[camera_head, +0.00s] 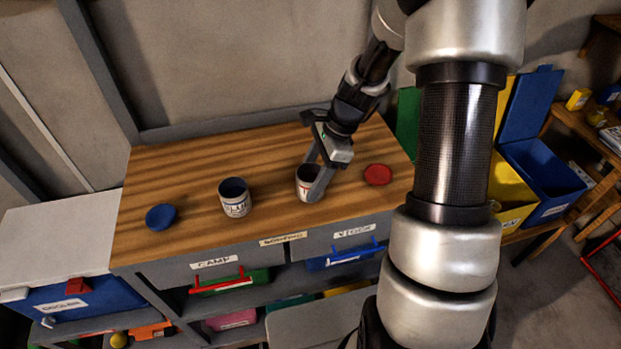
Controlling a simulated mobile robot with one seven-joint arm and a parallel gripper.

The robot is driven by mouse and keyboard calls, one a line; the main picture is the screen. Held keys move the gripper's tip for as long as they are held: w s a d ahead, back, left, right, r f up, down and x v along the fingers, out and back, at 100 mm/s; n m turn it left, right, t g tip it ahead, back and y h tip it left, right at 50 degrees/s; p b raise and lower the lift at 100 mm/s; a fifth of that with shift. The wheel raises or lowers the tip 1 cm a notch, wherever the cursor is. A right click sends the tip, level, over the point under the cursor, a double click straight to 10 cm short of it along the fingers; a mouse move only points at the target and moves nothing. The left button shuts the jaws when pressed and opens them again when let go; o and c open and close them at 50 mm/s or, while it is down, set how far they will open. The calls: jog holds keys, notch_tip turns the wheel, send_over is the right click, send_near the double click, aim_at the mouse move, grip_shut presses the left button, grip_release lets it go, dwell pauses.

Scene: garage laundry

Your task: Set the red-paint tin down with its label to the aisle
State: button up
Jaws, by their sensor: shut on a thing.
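My gripper (314,180) reaches down over the wooden worktop (180,170) and is shut on a white tin (302,186) with a dark open top. The tin is upright, at or just above the worktop; I cannot tell whether it touches. Red marking shows on its near side, but a finger hides part of it and I cannot read the label. A red lid (377,174) lies to the right of the tin, near the worktop's right end.
An open tin marked BLUE (235,199) stands to the left, with a blue lid (161,216) farther left. Drawers marked CAMP (214,262) and others lie below the front edge. Yellow (515,190) and blue (545,170) bins stand at right. The worktop's back left is clear.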

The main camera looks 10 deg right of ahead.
jog(key=o, duration=1.1)
jog(key=shift+o, duration=0.2)
jog(key=p+v, duration=0.1)
jog(key=v, duration=1.1)
jog(key=shift+r, duration=0.1)
jog(key=s+a+r+n+t+h+p, duration=0.2)
jog(key=s+r+n+p, duration=0.1)
jog(key=s+r+n, duration=0.6)
jog(key=s+a+r+n+t+h+p, duration=0.2)
jog(key=s+r+n+t+p, duration=0.1)
jog(key=s+r+n, duration=0.6)
notch_tip(320, 180, up, 3)
jog(key=shift+s+a+r+t+p, duration=0.1)
jog(key=shift+s+a+t+p, duration=0.1)
jog(key=shift+a+t+p, duration=0.15)
